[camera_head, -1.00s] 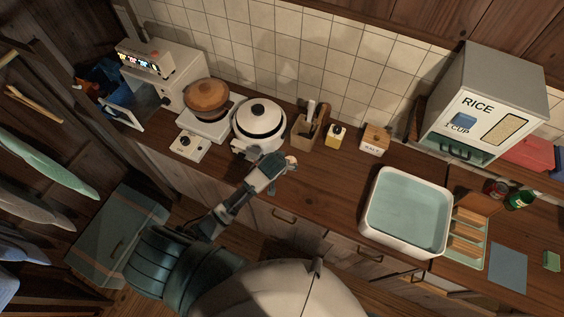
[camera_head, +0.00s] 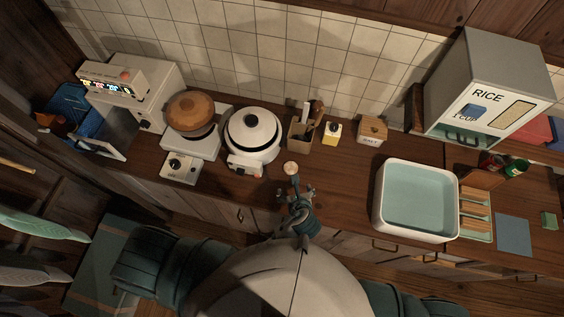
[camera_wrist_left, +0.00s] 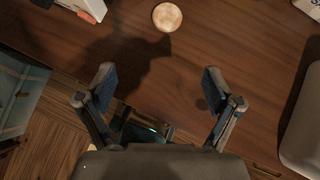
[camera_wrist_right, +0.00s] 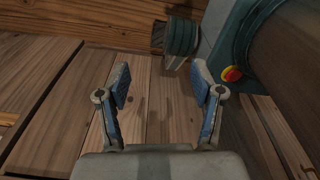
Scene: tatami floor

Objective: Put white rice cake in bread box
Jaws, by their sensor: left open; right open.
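A small round pale disc, which looks like the rice cake (camera_head: 290,168), lies on the wooden counter in front of the white pot. It also shows at the top of the left wrist view (camera_wrist_left: 167,17). My left gripper (camera_head: 293,189) is open and empty over the counter's front part, just short of the disc. In the left wrist view the disc lies beyond the open fingertips (camera_wrist_left: 157,76). My right gripper (camera_wrist_right: 161,72) is open and empty, facing wooden boards, and is out of the head view. I cannot tell for sure which container is the bread box.
A white pot (camera_head: 252,138), a stove with a brown-lidded pot (camera_head: 190,111) and a white appliance (camera_head: 152,95) stand to the left. A wooden salt box (camera_head: 372,130), a basin (camera_head: 417,200) and a rice dispenser (camera_head: 488,90) are to the right. Counter around the disc is clear.

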